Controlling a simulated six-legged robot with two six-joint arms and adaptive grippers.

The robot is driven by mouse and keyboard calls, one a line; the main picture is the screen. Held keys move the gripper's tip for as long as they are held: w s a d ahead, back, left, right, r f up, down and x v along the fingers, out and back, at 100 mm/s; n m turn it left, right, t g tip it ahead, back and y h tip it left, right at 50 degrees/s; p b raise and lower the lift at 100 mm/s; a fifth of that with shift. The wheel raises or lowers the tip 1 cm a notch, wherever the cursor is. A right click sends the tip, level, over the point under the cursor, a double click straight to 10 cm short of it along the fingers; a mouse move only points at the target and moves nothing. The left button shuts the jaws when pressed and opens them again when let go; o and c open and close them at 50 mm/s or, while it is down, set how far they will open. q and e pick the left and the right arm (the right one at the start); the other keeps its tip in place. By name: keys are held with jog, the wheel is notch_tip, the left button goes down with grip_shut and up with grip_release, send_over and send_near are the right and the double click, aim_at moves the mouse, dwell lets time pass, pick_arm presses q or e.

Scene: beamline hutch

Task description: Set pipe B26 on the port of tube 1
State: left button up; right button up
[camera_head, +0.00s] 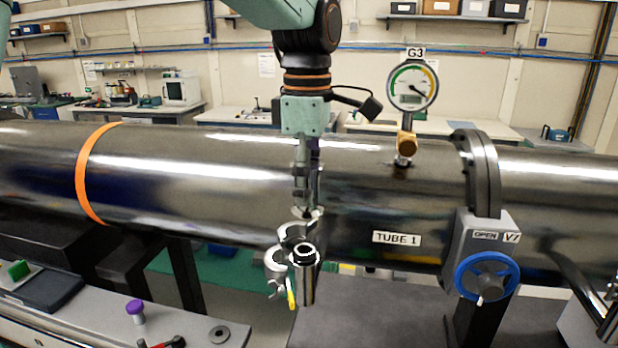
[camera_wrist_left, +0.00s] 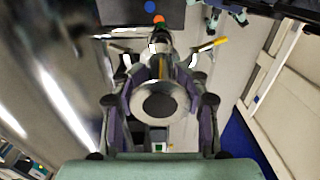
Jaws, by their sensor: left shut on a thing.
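My left gripper (camera_head: 304,205) comes down from the top middle in front of the big tube 1 (camera_head: 345,215). In the wrist view the gripper (camera_wrist_left: 160,102) is shut on a short metal pipe, taken as pipe B26 (camera_wrist_left: 141,103); its round end shows a dark opening. A shiny upright stub with an open top, seemingly the port (camera_head: 307,285), stands just below the gripper in the head view. An opened clamp (camera_head: 277,262) with a yellow handle (camera_head: 291,299) is beside it. I cannot tell whether pipe and stub touch. No B26 marking is legible. My right gripper is not in view.
A gauge marked G3 (camera_head: 412,87) stands on the tube. A valve with a blue handwheel (camera_head: 487,276) is to the right. A grey bench (camera_head: 185,329) with a purple knob (camera_head: 135,307) is at the lower left. Free room lies above the tube, left of the gripper.

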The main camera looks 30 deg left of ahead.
aim_at(302, 208)
pick_arm(q)
jog(key=shift+s+f, duration=0.2)
jog(key=shift+f, duration=0.2)
jog(key=shift+s+a+f, duration=0.15)
jog(key=shift+a+f, duration=0.15)
jog(key=shift+f, duration=0.45)
jog(key=shift+a+f, duration=0.1)
jog(key=shift+f, duration=0.25)
jog(key=shift+w+f, duration=0.25)
jog(key=shift+f, duration=0.55)
jog(key=shift+d+f, duration=0.35)
jog(key=shift+f, duration=0.1)
jog(key=shift+s+a+f, duration=0.1)
jog(key=shift+f, duration=0.1)
jog(key=shift+a+f, duration=0.1)
jog(key=shift+a, duration=0.1)
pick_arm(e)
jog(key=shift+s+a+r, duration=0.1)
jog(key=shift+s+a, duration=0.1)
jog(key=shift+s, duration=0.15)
pick_arm(q)
jog(key=shift+d, duration=0.25)
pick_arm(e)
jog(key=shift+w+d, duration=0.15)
